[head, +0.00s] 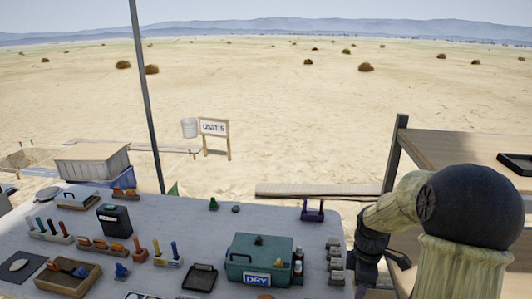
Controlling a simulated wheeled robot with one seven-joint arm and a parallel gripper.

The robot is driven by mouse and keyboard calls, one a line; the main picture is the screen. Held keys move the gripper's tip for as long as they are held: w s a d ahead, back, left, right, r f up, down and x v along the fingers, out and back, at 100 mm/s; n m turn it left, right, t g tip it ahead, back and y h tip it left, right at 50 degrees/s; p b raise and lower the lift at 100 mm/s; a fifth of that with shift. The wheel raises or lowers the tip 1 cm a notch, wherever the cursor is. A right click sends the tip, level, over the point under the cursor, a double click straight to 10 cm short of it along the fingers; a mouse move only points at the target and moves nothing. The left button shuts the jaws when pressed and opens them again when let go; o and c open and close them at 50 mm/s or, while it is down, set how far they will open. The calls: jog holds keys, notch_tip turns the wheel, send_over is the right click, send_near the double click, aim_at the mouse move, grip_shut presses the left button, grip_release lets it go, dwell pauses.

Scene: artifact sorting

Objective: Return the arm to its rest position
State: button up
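My arm (465,215), with pale links and a large dark joint, is folded at the right of the head view. Its dark lower end (369,250) hangs down just off the right edge of the grey table (225,220). My gripper's fingers cannot be made out there, so whether it is open or holds something does not show.
The table carries a teal box (240,272) marked DRY, a black tray (200,278), a wooden tray (65,285), a purple holder (312,211) and several small coloured tools. A brown table (450,150) stands at right. A pole (147,95) rises behind. Open sand lies beyond.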

jog(key=s+a+r+m+t+p, duration=0.2)
jog(key=s+a+r+m, duration=0.2)
jog(key=s+a+m, duration=0.7)
jog(key=shift+s+a+m, duration=0.4)
jog(key=shift+s+m, duration=0.05)
jog(key=shift+m, duration=1.25)
